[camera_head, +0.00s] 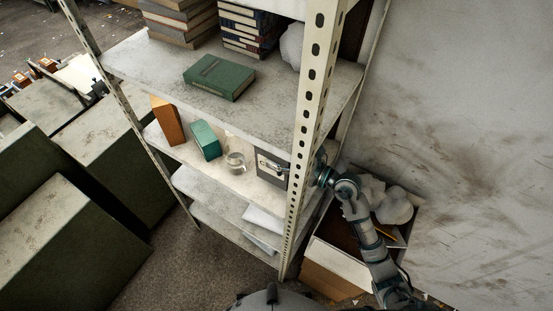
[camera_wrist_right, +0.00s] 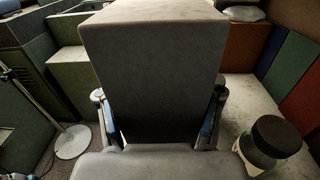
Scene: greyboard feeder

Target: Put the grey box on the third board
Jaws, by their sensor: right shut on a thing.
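The grey box (camera_head: 268,178) is at the right end of the shelf board (camera_head: 226,181) that carries small boxes and a glass jar, just behind the front post. It fills the middle of the right wrist view (camera_wrist_right: 155,75). My right gripper (camera_head: 278,167) reaches in past the post from the right and is shut on the box. In the right wrist view, its two fingers (camera_wrist_right: 160,120) press on opposite sides of the box. I cannot tell whether the box's underside touches the board. My left gripper is not in view.
A glass jar (camera_head: 235,162), a green box (camera_head: 205,140) and an orange box (camera_head: 167,121) stand left on the same board. The perforated post (camera_head: 308,110) is close to my right arm. A board with books (camera_head: 140,65) lies above. An open carton (camera_head: 335,264) stands below.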

